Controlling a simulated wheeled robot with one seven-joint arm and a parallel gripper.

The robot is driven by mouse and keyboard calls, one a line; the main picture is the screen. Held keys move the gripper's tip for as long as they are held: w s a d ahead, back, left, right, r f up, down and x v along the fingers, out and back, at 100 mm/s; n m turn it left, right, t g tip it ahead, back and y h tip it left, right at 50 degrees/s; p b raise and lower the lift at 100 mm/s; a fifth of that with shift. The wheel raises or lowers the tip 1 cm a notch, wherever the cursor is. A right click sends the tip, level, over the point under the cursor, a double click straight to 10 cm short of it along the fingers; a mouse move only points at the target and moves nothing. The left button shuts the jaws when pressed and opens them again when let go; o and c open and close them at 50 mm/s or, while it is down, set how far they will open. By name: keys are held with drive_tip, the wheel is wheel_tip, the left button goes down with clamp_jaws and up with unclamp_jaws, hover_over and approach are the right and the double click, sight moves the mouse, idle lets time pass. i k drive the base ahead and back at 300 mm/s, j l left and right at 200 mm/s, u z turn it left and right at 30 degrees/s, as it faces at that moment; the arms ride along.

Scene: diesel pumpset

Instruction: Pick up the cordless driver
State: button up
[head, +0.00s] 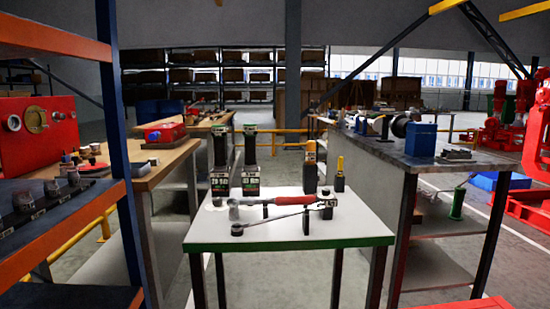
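I cannot make out a cordless driver for certain. A white-topped table (285,228) with a green front edge stands in front of me. At its back left stand two tall dark upright tools, a left one (219,168) and a right one (251,166), with labelled bases. At its back right are two yellow-topped dark upright tools, a taller one (311,168) and a shorter one (340,175). A long red-handled wrench (290,201) lies on low holders across the middle, with a thinner dark bar tool (265,223) in front. My gripper is not in view.
A blue-and-orange shelf rack (125,130) stands close on the left. A wooden workbench (160,165) is behind it. A grey-topped bench (425,150) with a blue box (421,139) stands close on the right. Red machinery (535,150) is at far right. Floor shows between the benches.

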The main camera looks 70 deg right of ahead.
sight(249, 129)
drive_tip(key=z, duration=2.05)
drive_tip(key=l+z, duration=0.2)
